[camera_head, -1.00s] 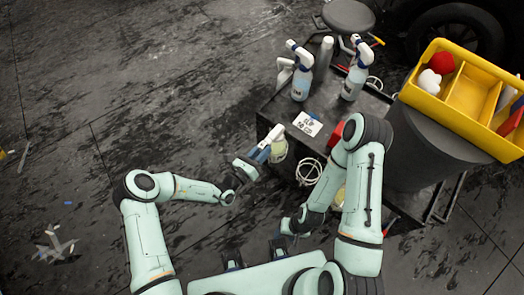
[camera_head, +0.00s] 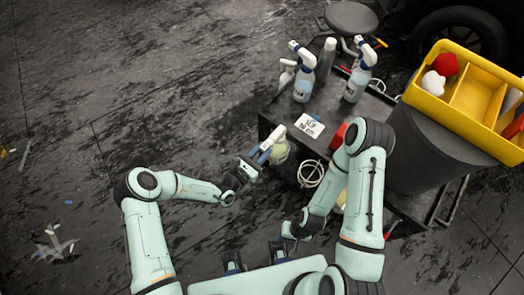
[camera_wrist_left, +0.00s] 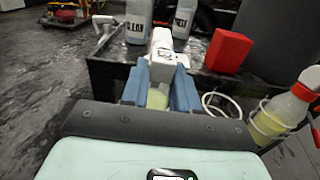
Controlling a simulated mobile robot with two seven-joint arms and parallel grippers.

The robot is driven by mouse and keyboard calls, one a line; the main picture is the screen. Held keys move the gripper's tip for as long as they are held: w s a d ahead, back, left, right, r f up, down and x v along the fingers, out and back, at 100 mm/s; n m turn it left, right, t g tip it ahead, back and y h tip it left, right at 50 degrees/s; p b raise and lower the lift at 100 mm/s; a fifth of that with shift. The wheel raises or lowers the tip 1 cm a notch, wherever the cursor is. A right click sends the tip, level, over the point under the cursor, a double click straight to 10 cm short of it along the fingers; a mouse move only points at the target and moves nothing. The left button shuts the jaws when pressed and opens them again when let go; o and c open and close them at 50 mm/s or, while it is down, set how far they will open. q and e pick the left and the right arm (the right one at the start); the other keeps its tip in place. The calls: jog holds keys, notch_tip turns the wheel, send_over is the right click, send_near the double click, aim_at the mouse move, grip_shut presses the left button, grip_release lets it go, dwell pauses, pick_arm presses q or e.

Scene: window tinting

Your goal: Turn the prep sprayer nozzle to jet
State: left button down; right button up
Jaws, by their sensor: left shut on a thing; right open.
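My left gripper (camera_head: 257,163) is shut on a sprayer (camera_head: 279,152) with a white head and a pale greenish body, beside the dark cart's left edge. In the left wrist view, the sprayer's white head (camera_wrist_left: 163,43) stands up between the blue fingers (camera_wrist_left: 160,88), with dark marking on its face. I cannot read the nozzle setting. My right gripper (camera_head: 290,232) is open and empty, lower and to the right, apart from the sprayer; its fingers are partly hidden by its arm.
Two blue-and-white spray bottles (camera_head: 303,86) (camera_head: 354,85) stand on the cart (camera_head: 284,108) near a lettered card (camera_head: 309,125). A red block (camera_wrist_left: 229,50) and a red-topped bottle (camera_wrist_left: 270,120) are on the right. A yellow tray (camera_head: 428,103) sits at far right.

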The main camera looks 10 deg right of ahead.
pick_arm(q)
jog(key=c, duration=0.9)
grip_release()
jog(key=b+v, duration=0.1)
jog(key=v, duration=1.2)
jog(key=shift+s+a, duration=0.1)
jog(key=shift+a, duration=0.05)
jog(key=shift+s, duration=0.1)
